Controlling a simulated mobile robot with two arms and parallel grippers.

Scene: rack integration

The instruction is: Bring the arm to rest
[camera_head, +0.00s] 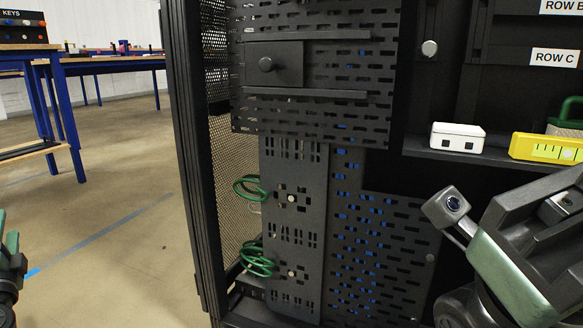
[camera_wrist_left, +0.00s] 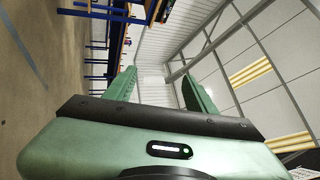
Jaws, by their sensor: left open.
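My left gripper (camera_wrist_left: 160,85) shows in the left wrist view with its two green fingers spread apart and nothing between them. Behind the fingers are the far wall, the ceiling and blue-legged tables, turned sideways. In the head view only a small dark and green piece of my left arm (camera_head: 9,268) shows at the left edge. My right arm (camera_head: 505,270) comes in at the lower right, with green and dark links in front of the rack. No fingers of my right gripper can be made out.
A black rack (camera_head: 187,150) with perforated panels fills the middle and right. Green cables (camera_head: 256,262) loop out at its side. A white box (camera_head: 457,137) and a yellow device (camera_head: 547,147) sit on its shelf (camera_head: 430,155). Open floor (camera_head: 110,215) lies left, before a blue-legged table (camera_head: 71,122).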

